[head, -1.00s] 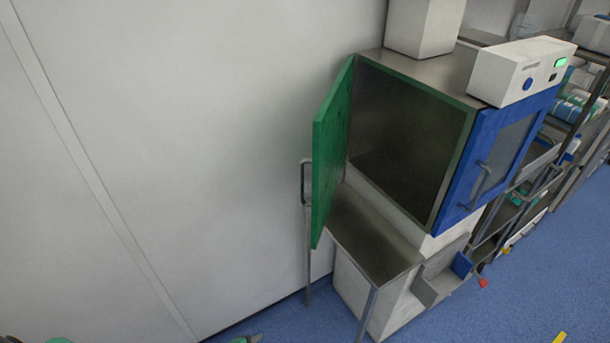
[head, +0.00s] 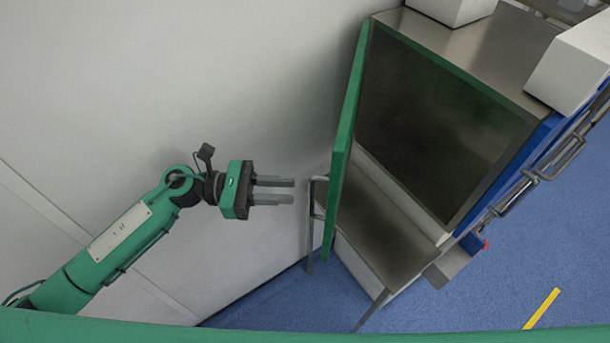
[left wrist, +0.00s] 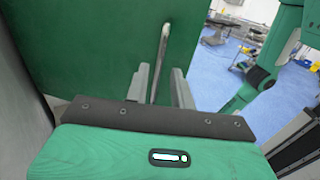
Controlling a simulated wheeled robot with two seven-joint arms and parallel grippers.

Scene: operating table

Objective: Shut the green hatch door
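The green hatch door (head: 345,145) stands wide open at the left side of the steel hatch box (head: 420,130), swung out toward the wall. Its grey bar handle (head: 311,200) is on its outer side. My left gripper (head: 293,191) is open, just left of the handle, fingers pointing at it. In the left wrist view the door (left wrist: 85,50) fills the left half, and the handle (left wrist: 161,50) appears between the two spread fingers (left wrist: 160,88); contact cannot be told. My right gripper does not show clearly in any view.
A steel shelf (head: 375,230) juts out below the hatch opening. A blue door (head: 515,170) is on the box's right side. The pale wall (head: 270,80) is close on the left. Blue floor (head: 540,250) is clear at the right.

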